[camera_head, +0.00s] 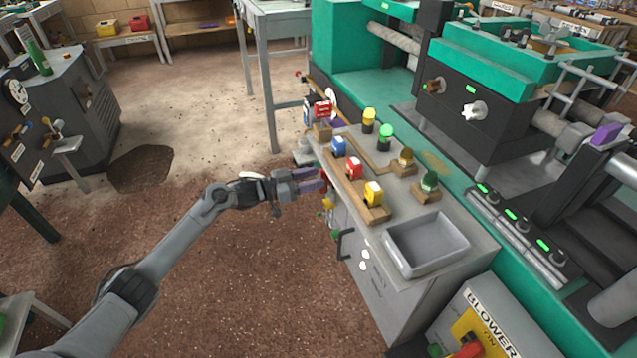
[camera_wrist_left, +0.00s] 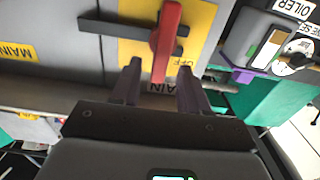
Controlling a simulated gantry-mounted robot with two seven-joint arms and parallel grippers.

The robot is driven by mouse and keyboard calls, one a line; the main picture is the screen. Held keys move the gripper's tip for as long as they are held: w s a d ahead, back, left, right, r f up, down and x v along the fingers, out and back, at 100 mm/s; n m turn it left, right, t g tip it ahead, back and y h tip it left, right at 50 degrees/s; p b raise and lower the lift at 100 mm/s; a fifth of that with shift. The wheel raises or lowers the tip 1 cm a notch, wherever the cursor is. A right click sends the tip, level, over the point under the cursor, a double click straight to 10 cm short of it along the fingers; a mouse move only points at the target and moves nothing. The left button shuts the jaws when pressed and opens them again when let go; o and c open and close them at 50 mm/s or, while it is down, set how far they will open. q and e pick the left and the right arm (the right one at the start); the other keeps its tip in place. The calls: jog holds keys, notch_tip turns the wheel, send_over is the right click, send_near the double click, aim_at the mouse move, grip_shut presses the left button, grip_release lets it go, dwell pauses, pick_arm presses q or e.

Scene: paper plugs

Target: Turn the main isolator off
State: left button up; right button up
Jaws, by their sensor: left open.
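The main isolator shows in the left wrist view as a red handle (camera_wrist_left: 167,40) on a yellow plate (camera_wrist_left: 205,22). The handle runs roughly up and down in that view, across a dark bar. The word OFF appears upside down on the plate by the right fingertip. A label partly hidden behind the fingers reads MAIN. My left gripper (camera_wrist_left: 160,80) is open, with one finger on each side of the handle's lower end; I cannot tell whether either finger touches it. In the head view the left gripper (camera_head: 318,179) is at the cabinet's left side. My right gripper is not in view.
The grey cabinet (camera_head: 372,285) carries blue, red and yellow plugs on a wooden strip and a grey tray (camera_head: 393,252). An OILER unit (camera_wrist_left: 265,40) sits close to the right in the wrist view. The brown floor left of the cabinet is open.

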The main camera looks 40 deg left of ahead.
pick_arm(q)
jog(key=shift+b+x, duration=0.4)
jog(key=shift+x, duration=0.7)
grip_shut()
